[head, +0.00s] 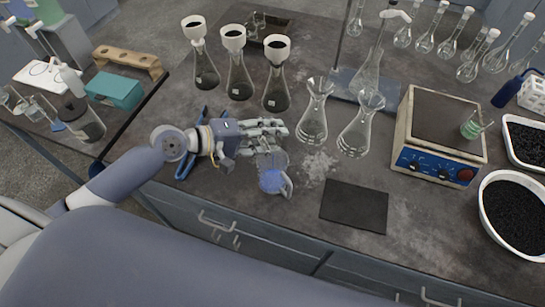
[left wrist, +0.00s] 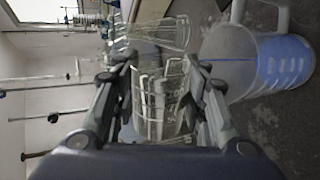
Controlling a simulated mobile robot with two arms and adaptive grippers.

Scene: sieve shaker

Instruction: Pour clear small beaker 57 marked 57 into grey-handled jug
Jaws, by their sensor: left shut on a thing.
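My left gripper (head: 272,131) is shut on a clear small beaker (left wrist: 160,105) with pale markings; the number 57 is not readable. The beaker also shows faintly below the fingers in the head view (head: 266,158). The grey-handled jug (head: 273,182) stands upright on the bench just below it, clear with a blue tint and a pale handle on its right. In the left wrist view the jug (left wrist: 268,66) lies to the right of the fingers. I cannot tell the beaker's exact tilt or its contents. My right gripper is not in view.
Two empty flasks with funnels (head: 314,120) stand right of the jug. Several funnel-topped flasks (head: 238,80) stand behind the gripper. A black mat (head: 354,206) lies front right, near a hotplate (head: 440,135) bearing a beaker of green liquid. A blue stand (head: 187,170) lies beside my wrist.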

